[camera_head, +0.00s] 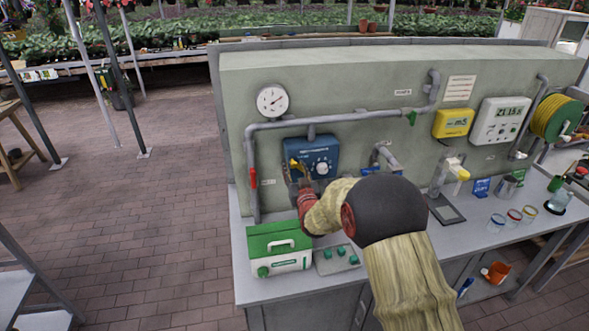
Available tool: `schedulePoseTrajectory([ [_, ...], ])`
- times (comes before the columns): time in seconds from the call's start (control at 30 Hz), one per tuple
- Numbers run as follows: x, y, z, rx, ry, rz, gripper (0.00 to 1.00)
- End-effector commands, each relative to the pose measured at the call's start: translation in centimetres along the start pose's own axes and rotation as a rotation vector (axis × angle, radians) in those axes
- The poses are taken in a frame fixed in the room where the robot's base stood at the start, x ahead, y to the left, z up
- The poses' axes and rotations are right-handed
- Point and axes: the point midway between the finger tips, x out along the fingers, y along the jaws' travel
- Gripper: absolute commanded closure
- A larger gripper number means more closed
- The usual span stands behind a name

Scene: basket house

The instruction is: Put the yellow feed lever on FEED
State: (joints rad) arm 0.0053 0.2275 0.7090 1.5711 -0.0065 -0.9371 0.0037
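The yellow feed lever (296,164) is on the left part of the blue dosing unit (322,152), which is mounted on the grey-green panel and has a white round dial beside the lever. The lever's lettering is too small to read, so I cannot tell which mark it points to. My gripper (298,177) is right at the lever, just below it and in front of the unit. Its fingers are small and dark and partly overlap the unit's lower left. I cannot tell whether they touch the lever or are closed on it.
Pipes run along the panel, with a pressure gauge (273,101) above left and a red valve handle (253,178) left of my gripper. A green and white case (279,247) and a grey block with green knobs (337,260) stand below. Glass jars (514,216) stand at right.

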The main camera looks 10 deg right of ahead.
Motion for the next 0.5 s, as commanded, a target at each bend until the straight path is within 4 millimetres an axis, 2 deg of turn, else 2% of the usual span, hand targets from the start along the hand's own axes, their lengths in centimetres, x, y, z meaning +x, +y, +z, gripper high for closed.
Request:
schedulePoseTrajectory([
  [0.13,-0.02,0.00,0.01,0.000,0.000,0.000,0.64],
  [0.5,-0.04,0.00,0.02,0.000,0.000,0.000,0.85],
])
